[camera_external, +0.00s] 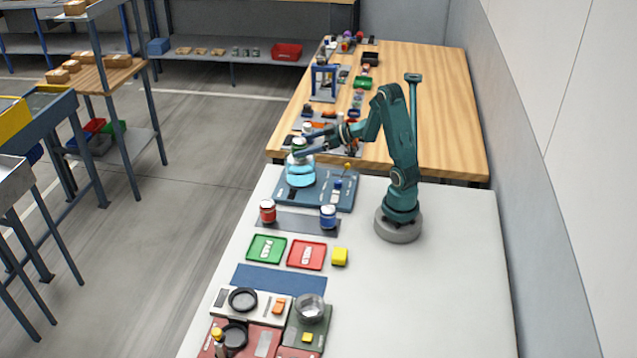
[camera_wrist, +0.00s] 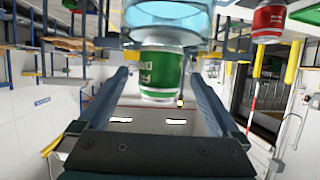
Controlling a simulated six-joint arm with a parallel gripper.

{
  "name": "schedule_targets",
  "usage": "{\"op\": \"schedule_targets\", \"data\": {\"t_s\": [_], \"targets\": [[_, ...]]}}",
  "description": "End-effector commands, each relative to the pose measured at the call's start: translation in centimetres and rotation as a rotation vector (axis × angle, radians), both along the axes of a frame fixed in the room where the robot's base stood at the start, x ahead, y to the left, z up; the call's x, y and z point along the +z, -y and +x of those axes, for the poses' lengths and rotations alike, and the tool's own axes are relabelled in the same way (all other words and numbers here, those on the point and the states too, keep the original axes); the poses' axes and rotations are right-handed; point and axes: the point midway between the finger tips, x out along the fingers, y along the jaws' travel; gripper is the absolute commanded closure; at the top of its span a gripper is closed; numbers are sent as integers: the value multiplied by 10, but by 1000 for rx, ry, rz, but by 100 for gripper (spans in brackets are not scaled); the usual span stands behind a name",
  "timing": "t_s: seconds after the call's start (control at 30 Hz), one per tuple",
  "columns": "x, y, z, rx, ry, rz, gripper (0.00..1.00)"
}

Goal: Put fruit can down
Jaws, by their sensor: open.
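The fruit can (camera_wrist: 160,72), white with a green label, sits between the two fingers of my gripper (camera_wrist: 158,80) in the wrist view. That view looks upside down, and only part of the label lettering shows. The can rests on or against a pale-blue, see-through round stand (camera_wrist: 170,20). In the external view the can (camera_external: 297,146) appears at the top of this stand (camera_external: 300,174), partly hidden by my gripper (camera_external: 304,141). My gripper is open, with a finger on each side of the can. Whether either finger touches it cannot be told.
The stand is on a dark blue board (camera_external: 330,203) at the table's far end. A red can (camera_external: 267,212) and a blue can (camera_external: 328,218) stand nearer. Green (camera_external: 266,249) and red (camera_external: 306,255) trays and a yellow block (camera_external: 340,257) follow.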

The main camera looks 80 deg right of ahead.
Motion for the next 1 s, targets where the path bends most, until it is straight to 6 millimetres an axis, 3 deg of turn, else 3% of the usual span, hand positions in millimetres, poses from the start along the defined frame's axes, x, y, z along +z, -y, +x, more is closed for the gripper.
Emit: {"op": "schedule_targets", "data": {"t_s": [0.13,0.6,0.93,0.97,1.0], "targets": [[11,1,-1,-5,2,-4,1],[-7,-3,41,-2,0,0,1],[-9,-3,46,-5,0,-1,1],[-9,-3,46,-5,0,-1,5],[-9,-3,46,-5,0,-1,20]]}}
